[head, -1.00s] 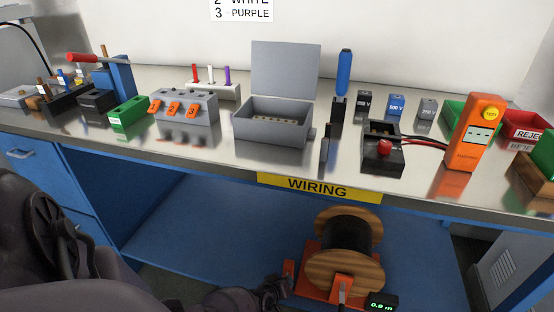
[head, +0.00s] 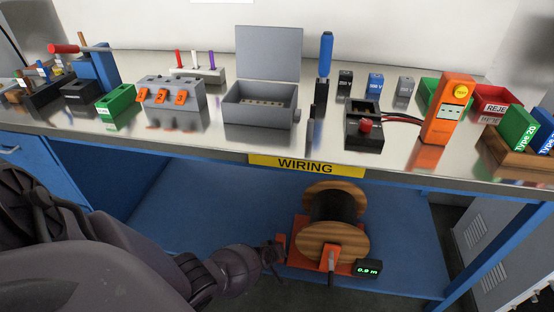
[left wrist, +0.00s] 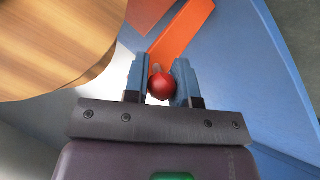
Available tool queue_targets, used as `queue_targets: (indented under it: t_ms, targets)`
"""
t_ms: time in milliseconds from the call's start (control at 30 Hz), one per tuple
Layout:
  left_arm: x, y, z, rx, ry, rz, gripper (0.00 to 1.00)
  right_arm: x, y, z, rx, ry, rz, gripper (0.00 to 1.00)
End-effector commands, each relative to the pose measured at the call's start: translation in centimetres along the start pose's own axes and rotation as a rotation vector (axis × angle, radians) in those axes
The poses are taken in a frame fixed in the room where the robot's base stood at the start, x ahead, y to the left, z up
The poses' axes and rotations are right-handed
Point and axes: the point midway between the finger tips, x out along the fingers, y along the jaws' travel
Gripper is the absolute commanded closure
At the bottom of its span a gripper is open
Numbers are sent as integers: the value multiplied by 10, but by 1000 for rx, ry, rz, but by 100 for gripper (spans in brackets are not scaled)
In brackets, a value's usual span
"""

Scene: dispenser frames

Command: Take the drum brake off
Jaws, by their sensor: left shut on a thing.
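A wooden cable drum (head: 336,222) with black cable sits in an orange stand (head: 330,258) on the blue lower shelf under the bench. My left gripper (head: 276,252) is at the left side of the stand, beside an orange upright part (head: 282,248). In the left wrist view my left gripper (left wrist: 161,82) is shut on a red ball-shaped knob (left wrist: 161,86). An orange bar (left wrist: 181,33) lies just beyond the knob, and the wooden drum flange (left wrist: 60,45) fills the upper left. My right gripper is not in view.
A small display (head: 368,268) reading 0.9 m stands right of the drum. The bench edge with the yellow WIRING label (head: 305,165) is above the drum. The blue shelf (head: 190,210) is clear left of the drum.

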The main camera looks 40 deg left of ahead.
Motion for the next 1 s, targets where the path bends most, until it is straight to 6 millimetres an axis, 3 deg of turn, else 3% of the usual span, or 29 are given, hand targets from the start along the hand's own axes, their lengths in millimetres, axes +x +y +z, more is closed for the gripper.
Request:
queue_targets:
  t_ms: [67, 100, 200, 567, 1000]
  targets:
    - [0, -1, 1, 0, -4, -1, 100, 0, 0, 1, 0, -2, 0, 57]
    - [0, -1, 1, 0, -4, -1, 72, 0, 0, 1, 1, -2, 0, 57]
    - [0, -1, 1, 0, -3, -1, 57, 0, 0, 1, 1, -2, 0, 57]
    - [-3, 2, -1, 0, 1, 2, 56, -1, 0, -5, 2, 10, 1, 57]
    - [-59, 10, -7, -2, 7, 11, 56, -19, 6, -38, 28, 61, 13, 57]
